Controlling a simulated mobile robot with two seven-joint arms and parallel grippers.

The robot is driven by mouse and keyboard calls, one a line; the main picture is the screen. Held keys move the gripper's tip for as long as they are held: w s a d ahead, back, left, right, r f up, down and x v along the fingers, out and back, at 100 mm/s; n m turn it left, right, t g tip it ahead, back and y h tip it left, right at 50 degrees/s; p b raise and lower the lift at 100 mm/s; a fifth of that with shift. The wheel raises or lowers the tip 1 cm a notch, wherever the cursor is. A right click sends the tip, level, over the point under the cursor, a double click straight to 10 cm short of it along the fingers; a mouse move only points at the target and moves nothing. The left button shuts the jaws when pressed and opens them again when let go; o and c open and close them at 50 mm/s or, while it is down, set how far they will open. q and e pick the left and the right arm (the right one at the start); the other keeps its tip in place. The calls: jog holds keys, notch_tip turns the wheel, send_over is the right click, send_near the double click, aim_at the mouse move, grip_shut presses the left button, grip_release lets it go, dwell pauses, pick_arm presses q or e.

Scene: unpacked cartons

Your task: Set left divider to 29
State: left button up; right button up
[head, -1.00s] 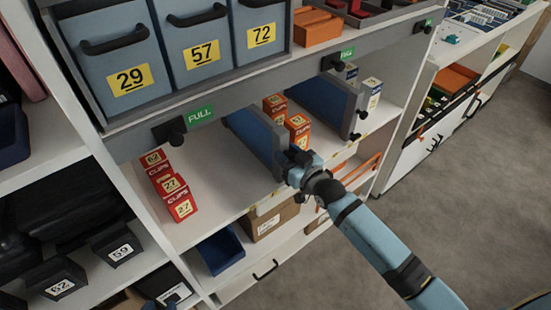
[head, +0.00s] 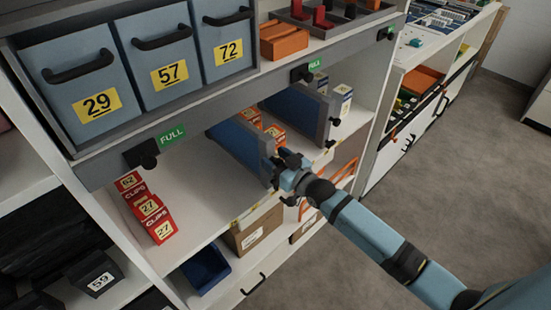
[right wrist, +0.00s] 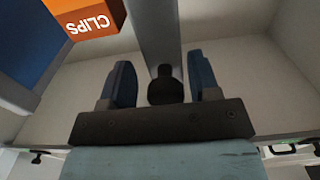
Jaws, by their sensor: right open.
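The left divider (head: 236,140) is a blue upright panel with a grey front edge, standing on the middle shelf. Its grey edge (right wrist: 154,30) and a black knob (right wrist: 166,86) show in the right wrist view. My right gripper (head: 280,166) is at the front lower end of this divider. In the right wrist view its two blue fingers (right wrist: 162,84) are apart, one on each side of the knob; I cannot tell whether they touch it. A blue bin labelled 29 (head: 77,88) stands on the shelf above, at left. My left gripper is not in view.
Red clip boxes (head: 158,224) stand left of the divider. Orange clip boxes (head: 275,133) are close on its right, one also in the wrist view (right wrist: 82,18). A second blue divider (head: 297,108) stands further right.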

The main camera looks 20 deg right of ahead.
pick_arm(q)
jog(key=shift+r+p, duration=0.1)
jog(key=shift+p, duration=0.35)
pick_arm(e)
jog(key=v, duration=1.3)
jog(key=shift+s+d, duration=0.15)
jog(key=shift+s, duration=0.15)
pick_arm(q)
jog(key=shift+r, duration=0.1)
pick_arm(e)
jog(key=s+a+f+m+g+h, duration=0.1)
jog(key=s+a+f+g, duration=0.2)
jog(key=s+a+f, duration=0.35)
jog(key=s+a+f+g+h, duration=0.2)
jog(key=s+a+f+g, duration=0.15)
jog(key=s, duration=0.55)
pick_arm(q)
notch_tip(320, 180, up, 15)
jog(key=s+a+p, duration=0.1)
jog(key=p, duration=1.8)
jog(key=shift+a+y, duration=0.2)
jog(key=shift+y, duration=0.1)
pick_arm(e)
notch_tip(320, 180, up, 15)
jog(key=shift+s+d+f, duration=0.2)
jog(key=shift+s+d, duration=0.15)
jog(key=shift+d, duration=0.1)
